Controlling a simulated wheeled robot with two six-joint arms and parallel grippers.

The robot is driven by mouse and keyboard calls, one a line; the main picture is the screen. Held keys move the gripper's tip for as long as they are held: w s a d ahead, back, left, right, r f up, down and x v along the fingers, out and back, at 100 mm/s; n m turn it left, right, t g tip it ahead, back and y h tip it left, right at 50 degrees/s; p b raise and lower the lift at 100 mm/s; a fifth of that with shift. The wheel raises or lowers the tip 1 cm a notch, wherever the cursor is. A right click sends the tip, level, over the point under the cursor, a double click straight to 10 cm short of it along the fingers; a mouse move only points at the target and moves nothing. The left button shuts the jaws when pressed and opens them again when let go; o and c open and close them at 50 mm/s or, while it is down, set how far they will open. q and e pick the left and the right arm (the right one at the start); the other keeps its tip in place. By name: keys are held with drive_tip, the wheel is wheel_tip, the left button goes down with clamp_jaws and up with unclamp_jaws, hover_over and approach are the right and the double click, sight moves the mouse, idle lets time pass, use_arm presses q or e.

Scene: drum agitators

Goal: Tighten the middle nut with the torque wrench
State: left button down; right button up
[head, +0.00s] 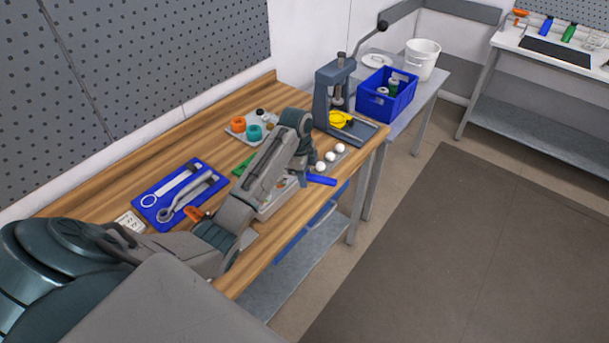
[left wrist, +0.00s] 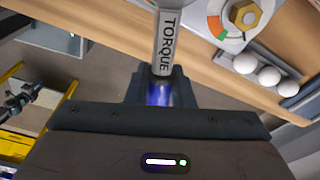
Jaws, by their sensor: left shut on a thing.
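My left gripper (head: 309,168) is shut on the torque wrench, whose blue handle (head: 320,179) sticks out beside it near the bench's front edge. In the left wrist view the grey shaft (left wrist: 166,38) lettered TORQUE runs up from the jaws and leaves the top of the picture, so its head is hidden. A brass nut (left wrist: 243,14) sits on a round dial with orange and green segments, right of the shaft and apart from it. I cannot tell whether it is the middle nut. My arm hides most of the pale fixture (head: 266,214) in the head view.
Three white domes (head: 330,156) stand near the bench's front edge. A press (head: 333,100) with a yellow part stands at the bench's far end. A blue mat (head: 151,191) carries wrenches; a tray with orange and teal rings (head: 254,132) lies behind my arm. Open floor lies right.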

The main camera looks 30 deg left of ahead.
use_arm(q)
drive_tip(key=shift+f, duration=0.55)
idle(0.7)
drive_tip(key=shift+s+d+r+m, duration=0.1)
drive_tip(key=shift+s+m, duration=0.2)
drive_tip(key=shift+m, duration=0.1)
drive_tip(key=shift+s+d+m, duration=0.1)
drive_tip(key=shift+s+m, duration=0.75)
drive_tip(key=shift+m, duration=0.25)
drive_tip(key=shift+s+m+g, duration=0.3)
drive_tip(key=shift+s+m, duration=0.35)
drive_tip(key=shift+m, duration=0.25)
drive_tip(key=shift+s, duration=0.1)
